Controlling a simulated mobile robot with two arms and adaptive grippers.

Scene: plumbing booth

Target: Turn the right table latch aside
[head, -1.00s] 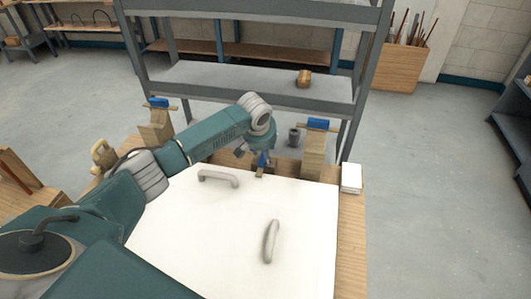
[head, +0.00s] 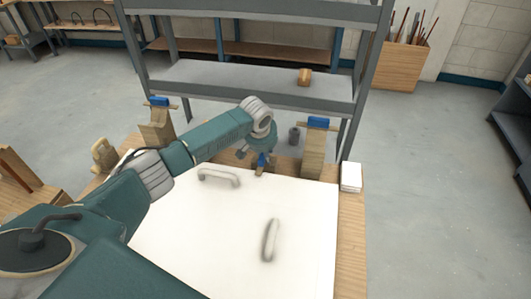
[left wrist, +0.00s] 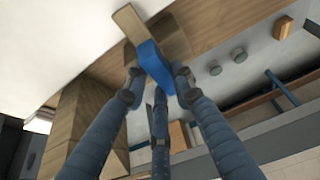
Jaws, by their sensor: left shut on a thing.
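A table latch with a blue grip (head: 262,159) and a wooden bar sits at the back edge of the white panel (head: 300,200). My left gripper (head: 257,157) reaches down over it and is shut on its blue grip. In the left wrist view the blue grip (left wrist: 153,64) lies between the gripper's fingers (left wrist: 155,90), and the wooden bar (left wrist: 129,24) sticks out beyond it, over the panel's edge. The fingers hide part of the latch. My right gripper is not in view.
Wooden posts with blue-gripped bars stand behind the panel, at the left (head: 157,125) and right (head: 314,150). Two grey handles (head: 219,176) (head: 270,240) rise from the panel. A white stack (head: 351,177) lies on the right edge. A grey shelf (head: 250,82) stands behind.

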